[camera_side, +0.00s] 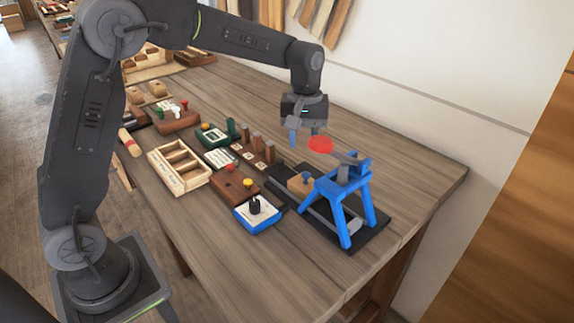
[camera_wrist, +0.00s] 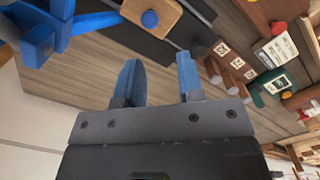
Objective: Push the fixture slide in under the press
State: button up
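The press (camera_side: 345,205) is a blue frame with a red-ended lever, standing on a dark base at the right of the bench. The fixture slide (camera_side: 299,186) is a light wooden block with a blue knob, on the dark track just left of the press frame and outside it. In the wrist view the slide (camera_wrist: 160,12) is cut off at the top edge, beside the blue press (camera_wrist: 48,28). My gripper (camera_side: 305,136) hangs above the bench, behind the slide and apart from it. Its blue fingers (camera_wrist: 160,82) are spread with nothing between them.
A brown box (camera_side: 230,186) with red and yellow knobs and a blue-and-white box (camera_side: 257,216) with a black knob stand left of the track. A row of wooden pegs (camera_side: 257,143) and a wooden tray (camera_side: 180,166) are farther left. Bare bench lies behind the press.

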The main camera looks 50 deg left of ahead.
jog(key=a+n+h, duration=0.1)
jog(key=a, duration=0.3)
jog(key=w+a+r+n, duration=0.1)
jog(key=a, duration=0.3)
jog(key=w+a+n+g+h, duration=0.1)
jog(key=a, duration=0.3)
jog(key=shift+a+r+h, duration=0.25)
jog(key=shift+h, duration=0.05)
jog(key=c, duration=0.6)
jog(key=shift+a+n, duration=0.25)
jog(key=shift+n, duration=0.05)
grip_shut()
jog(key=x, duration=1)
jog(key=shift+d+r, duration=0.1)
jog(key=d, duration=1)
jog(key=shift+s+d, duration=0.1)
jog(key=shift+d, duration=0.3)
